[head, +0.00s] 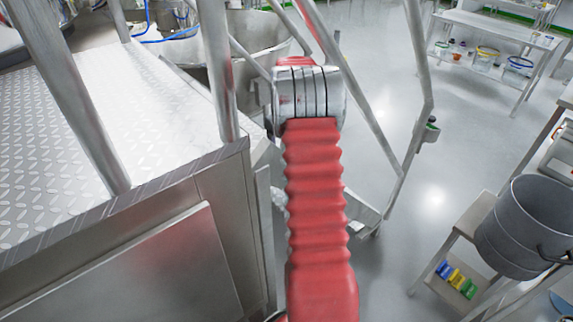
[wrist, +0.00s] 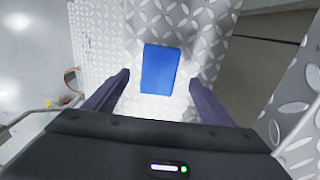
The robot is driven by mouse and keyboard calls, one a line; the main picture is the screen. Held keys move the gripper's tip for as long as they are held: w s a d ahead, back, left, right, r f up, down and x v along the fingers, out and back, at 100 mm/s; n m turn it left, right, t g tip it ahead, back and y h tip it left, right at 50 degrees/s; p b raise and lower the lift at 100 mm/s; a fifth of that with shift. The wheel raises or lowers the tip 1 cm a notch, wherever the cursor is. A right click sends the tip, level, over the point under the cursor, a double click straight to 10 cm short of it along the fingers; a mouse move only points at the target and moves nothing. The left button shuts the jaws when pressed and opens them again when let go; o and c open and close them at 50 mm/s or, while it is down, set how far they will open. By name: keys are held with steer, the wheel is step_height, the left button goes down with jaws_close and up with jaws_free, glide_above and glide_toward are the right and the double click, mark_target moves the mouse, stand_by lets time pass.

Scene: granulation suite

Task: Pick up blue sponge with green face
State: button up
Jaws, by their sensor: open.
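A blue block (wrist: 160,70), which looks like the sponge, lies on a diamond-plate metal step (wrist: 115,20) in the wrist view. Only its blue side shows clearly; I cannot make out a green face. My gripper (wrist: 160,82) is open, with one dark finger on each side of the sponge in the picture. The fingers look apart from it, and I cannot tell how far above it they are. In the head view my red-sleeved arm reaches away, and the gripper and the sponge are hidden.
A raised diamond-plate platform (head: 70,125) with metal rails stands at the left. A grey bucket (head: 533,225) stands on a stand at the right, with small coloured items (head: 458,279) on its lower shelf. Open floor (head: 400,240) lies between them.

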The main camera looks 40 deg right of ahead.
steer(key=shift+d+f, duration=0.1)
steer(key=shift+f, duration=2.5)
steer(key=shift+c, duration=0.7)
steer(key=c, duration=1.1)
steer(key=shift+r, duration=0.1)
step_height(320, 180, up, 10)
